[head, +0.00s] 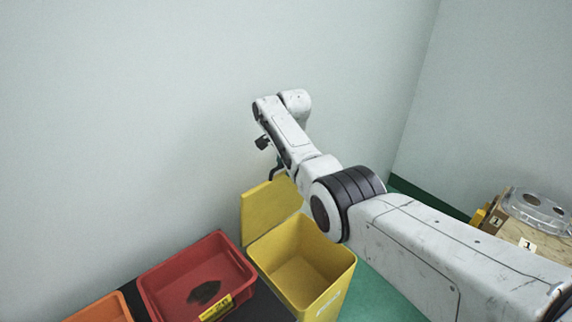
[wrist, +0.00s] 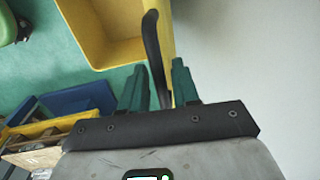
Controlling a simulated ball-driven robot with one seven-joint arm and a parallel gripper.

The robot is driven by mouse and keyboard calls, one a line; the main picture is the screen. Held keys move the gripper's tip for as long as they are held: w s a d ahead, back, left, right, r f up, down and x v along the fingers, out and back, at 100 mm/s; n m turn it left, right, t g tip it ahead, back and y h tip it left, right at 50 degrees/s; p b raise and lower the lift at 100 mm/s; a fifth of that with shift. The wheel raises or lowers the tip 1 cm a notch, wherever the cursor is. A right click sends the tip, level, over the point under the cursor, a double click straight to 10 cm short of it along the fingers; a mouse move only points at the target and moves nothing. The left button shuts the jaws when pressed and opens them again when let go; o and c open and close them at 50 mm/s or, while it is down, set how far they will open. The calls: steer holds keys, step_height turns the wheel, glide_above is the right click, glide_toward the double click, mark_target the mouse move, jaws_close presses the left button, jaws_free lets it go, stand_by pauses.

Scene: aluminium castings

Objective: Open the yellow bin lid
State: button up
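The yellow bin (head: 335,287) stands at the lower middle of the head view, with its inside visible from above. Its yellow lid (head: 266,208) is raised, standing up at the bin's far left side. My gripper is just above and behind the lid in the head view, mostly hidden by the arm. In the wrist view its green fingers (wrist: 160,84) are apart. A dark curved strip (wrist: 151,38) runs between them; I cannot tell what it is. The yellow bin (wrist: 96,44) also shows at the top of the wrist view, its mouth open.
A red tray (head: 238,262) with a dark patch inside is left of the bin, and an orange container (head: 100,309) is farther left. A wall is close behind my gripper. A wooden crate (head: 512,231) with clear parts stands at far right. A blue container (wrist: 75,99) shows in the wrist view.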

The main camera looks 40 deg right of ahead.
step_height(320, 180, up, 11)
steer(key=s, duration=0.1)
steer(key=shift+s+b, duration=0.25)
steer(key=shift+b, duration=0.2)
steer(key=shift+f, duration=0.2)
stand_by(0.4)
